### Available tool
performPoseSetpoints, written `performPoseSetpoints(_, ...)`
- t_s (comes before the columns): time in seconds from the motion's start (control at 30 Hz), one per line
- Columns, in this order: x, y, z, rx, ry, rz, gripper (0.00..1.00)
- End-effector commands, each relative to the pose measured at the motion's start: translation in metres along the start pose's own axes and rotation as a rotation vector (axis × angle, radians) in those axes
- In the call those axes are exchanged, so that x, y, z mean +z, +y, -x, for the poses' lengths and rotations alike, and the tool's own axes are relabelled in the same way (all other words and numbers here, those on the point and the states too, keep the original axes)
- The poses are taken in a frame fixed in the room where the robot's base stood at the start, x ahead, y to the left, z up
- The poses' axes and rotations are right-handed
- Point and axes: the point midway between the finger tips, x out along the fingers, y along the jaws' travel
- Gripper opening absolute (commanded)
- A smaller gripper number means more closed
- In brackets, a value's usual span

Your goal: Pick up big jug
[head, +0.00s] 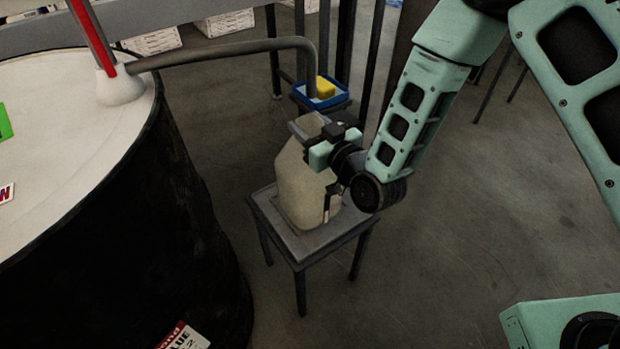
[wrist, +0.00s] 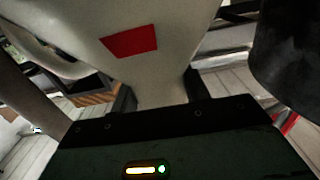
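The big jug (head: 298,185) is a beige, bulky container standing upright on a small grey stool (head: 302,246). In the wrist view the jug (wrist: 172,62) fills the upper middle, with a red patch on its pale side. My gripper (head: 329,190) is at the jug's right side, near its upper part. In the wrist view my gripper's two dark fingers (wrist: 158,95) stand partly apart, with a narrow pale part of the jug between them, seemingly touching both. My arm hides part of the jug's top and right side.
A large black drum (head: 190,240) with a white top stands close on the left. A grey pipe (head: 230,50) curves from it above and behind the jug. A blue tray (head: 322,103) with a yellow item stands behind. Bare floor (head: 450,200) lies to the right.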

Motion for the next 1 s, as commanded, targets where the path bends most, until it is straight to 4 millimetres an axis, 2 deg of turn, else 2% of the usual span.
performPoseSetpoints(0.57, -0.007, 0.0, -0.001, 0.0, 0.007, 0.0, 0.0)
performPoseSetpoints(1.0, -0.039, 0.0, -0.001, 0.0, 0.007, 0.0, 0.0)
